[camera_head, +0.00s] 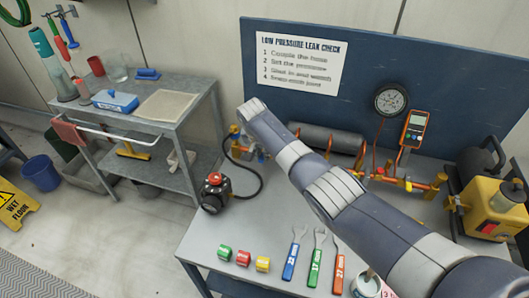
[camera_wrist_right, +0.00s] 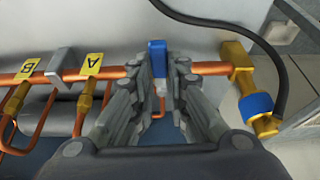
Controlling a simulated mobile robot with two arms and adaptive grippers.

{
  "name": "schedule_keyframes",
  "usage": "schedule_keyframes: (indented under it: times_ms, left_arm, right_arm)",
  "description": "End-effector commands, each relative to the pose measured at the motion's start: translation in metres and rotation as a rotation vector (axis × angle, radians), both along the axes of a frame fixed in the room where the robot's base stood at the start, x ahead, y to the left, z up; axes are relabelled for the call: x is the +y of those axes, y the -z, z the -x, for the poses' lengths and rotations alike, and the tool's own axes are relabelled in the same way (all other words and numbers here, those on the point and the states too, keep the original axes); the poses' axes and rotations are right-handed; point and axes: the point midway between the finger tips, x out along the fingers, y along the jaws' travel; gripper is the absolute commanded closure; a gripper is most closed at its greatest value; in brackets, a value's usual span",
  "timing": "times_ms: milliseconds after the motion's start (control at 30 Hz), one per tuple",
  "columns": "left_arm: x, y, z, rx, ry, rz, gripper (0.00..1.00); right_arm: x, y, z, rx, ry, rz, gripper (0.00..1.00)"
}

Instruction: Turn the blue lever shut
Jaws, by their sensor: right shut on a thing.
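The blue lever (camera_wrist_right: 157,50) is in the right wrist view, on a copper pipe (camera_wrist_right: 207,68) that runs left to right. The lever's visible blue part points across the pipe. My right gripper (camera_wrist_right: 168,72) is shut on the lever, with a finger on each side of it; the fingers hide part of it. In the head view my right arm reaches over the bench to the pipework at its left end; the gripper (camera_head: 252,148) is mostly hidden there. My left gripper is not in view.
A brass fitting with a blue ring (camera_wrist_right: 257,105) and a black hose (camera_wrist_right: 240,35) are right.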

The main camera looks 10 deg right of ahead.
Motion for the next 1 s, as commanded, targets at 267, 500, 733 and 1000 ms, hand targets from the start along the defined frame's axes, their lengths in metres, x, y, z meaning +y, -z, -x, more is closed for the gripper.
schedule_keyframes:
  times_ms: [267,500,733,1000]
  left_arm:
    - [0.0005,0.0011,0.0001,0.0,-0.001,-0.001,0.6]
    - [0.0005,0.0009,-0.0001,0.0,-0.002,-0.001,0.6]
    - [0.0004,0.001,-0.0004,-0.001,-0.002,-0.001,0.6]
    - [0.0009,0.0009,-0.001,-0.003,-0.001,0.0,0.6]
  right_arm:
    - [0.0009,-0.0025,-0.0022,-0.006,0.016,-0.002,1.0]
    - [0.0009,-0.0028,-0.0024,-0.006,0.015,-0.001,0.83]
    - [0.0006,-0.0016,-0.0015,-0.004,0.014,-0.001,0.65]
    - [0.001,-0.0028,-0.0004,-0.003,0.014,-0.001,0.65]
